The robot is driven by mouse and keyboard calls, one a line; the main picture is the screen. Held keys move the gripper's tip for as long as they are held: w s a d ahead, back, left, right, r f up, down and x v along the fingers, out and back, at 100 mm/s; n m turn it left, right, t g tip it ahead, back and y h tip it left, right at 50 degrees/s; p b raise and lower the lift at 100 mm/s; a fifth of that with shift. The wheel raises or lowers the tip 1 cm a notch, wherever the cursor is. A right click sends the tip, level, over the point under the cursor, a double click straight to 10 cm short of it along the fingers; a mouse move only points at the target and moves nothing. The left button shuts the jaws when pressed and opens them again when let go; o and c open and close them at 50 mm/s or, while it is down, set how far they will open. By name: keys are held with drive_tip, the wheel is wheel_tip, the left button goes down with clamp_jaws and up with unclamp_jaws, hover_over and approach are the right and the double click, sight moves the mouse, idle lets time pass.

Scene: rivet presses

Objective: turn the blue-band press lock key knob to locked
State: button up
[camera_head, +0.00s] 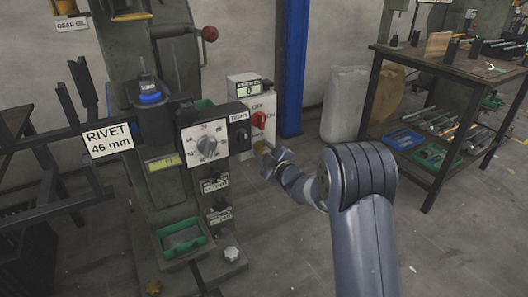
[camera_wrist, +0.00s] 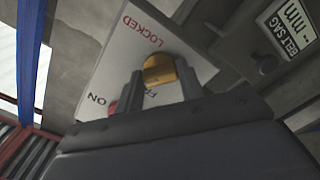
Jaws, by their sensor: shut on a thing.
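The lock key knob (camera_wrist: 160,69) is a brass-yellow knob on a white panel (camera_wrist: 115,72) of the blue-band press. In the wrist view it sits between the two fingers of my gripper (camera_wrist: 158,92), which is shut on it. Which marking the knob points to cannot be told.
A red switch (camera_head: 259,120) with OFF and ON labels sits just above the knob. A dial box (camera_head: 206,144) is to its left, and a blue post (camera_head: 291,65) stands behind. A workbench (camera_head: 430,62) stands at right, with open floor before it.

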idle(0.3)
drive_tip(key=m+p, duration=0.2)
drive_tip(key=m, duration=0.3)
drive_tip(key=shift+m, duration=0.4)
drive_tip(key=shift+m+p, duration=0.75)
drive_tip(key=shift+m, duration=1.45)
drive_tip(key=o, duration=1)
drive_tip(key=p+v, duration=0.2)
drive_tip(key=v, duration=0.9)
drive_tip(key=shift+w, duration=0.1)
